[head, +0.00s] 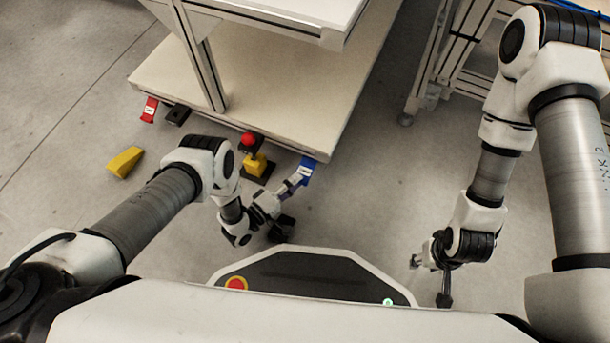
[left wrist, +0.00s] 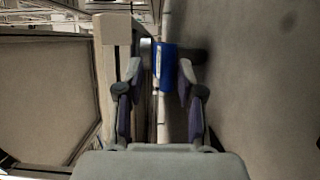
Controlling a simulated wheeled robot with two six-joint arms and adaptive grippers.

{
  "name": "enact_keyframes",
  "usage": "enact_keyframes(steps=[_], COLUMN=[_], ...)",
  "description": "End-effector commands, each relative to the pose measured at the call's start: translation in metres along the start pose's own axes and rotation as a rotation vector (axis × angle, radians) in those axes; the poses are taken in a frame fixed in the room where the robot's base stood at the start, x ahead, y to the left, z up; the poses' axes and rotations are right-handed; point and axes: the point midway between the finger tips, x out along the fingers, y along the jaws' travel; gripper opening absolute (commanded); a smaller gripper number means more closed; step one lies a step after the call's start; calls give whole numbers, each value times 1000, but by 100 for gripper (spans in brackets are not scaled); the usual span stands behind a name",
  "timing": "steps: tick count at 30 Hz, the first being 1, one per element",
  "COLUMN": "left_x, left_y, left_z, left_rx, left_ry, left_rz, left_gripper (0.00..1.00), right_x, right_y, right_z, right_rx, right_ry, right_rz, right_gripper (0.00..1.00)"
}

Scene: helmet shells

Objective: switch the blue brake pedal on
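The blue brake pedal (head: 307,170) sticks out at the lower front edge of the cart, right of the yellow post. It also shows in the left wrist view (left wrist: 166,68), between the fingertips. My left gripper (head: 296,183) is right at the pedal. In the left wrist view its fingers (left wrist: 162,78) stand apart on either side of the pedal; I cannot tell whether they touch it. My right gripper (head: 430,262) hangs low on the right, away from the pedal, and its finger opening is unclear.
A cart with a pale lower shelf (head: 270,95) stands ahead. A red pedal (head: 149,109) is at its left corner. A red button on a yellow post (head: 252,160) stands left of the blue pedal. A yellow wedge (head: 125,162) lies on the floor.

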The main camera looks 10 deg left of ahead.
Motion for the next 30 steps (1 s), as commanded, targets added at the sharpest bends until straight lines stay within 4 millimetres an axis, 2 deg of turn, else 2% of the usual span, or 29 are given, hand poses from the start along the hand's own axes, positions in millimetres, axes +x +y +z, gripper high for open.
enact_keyframes(steps=[1, 6, 15, 17, 18, 30], left_x=[11, 37, 43, 43, 43, 42], left_y=[-4, -3, -1, -1, -1, -3], left_z=[1, 0, -1, -1, -1, -1], left_rx=[1, 2, 2, 2, 2, 1], left_ry=[-2, 1, 2, 2, 2, 4], left_rz=[2, 0, -3, -4, -4, -10], left_gripper=[37, 37, 37, 16, 2, 0], right_x=[10, 18, 18, 18, 18, 19], right_y=[0, 0, 1, 1, 1, 1], right_z=[0, -1, -1, -1, -1, -1], right_rx=[1, 4, 4, 4, 4, 4], right_ry=[1, 2, 3, 3, 3, 3], right_rz=[0, 0, 0, 0, 0, 0], right_gripper=[40, 40, 40, 40, 40, 40])
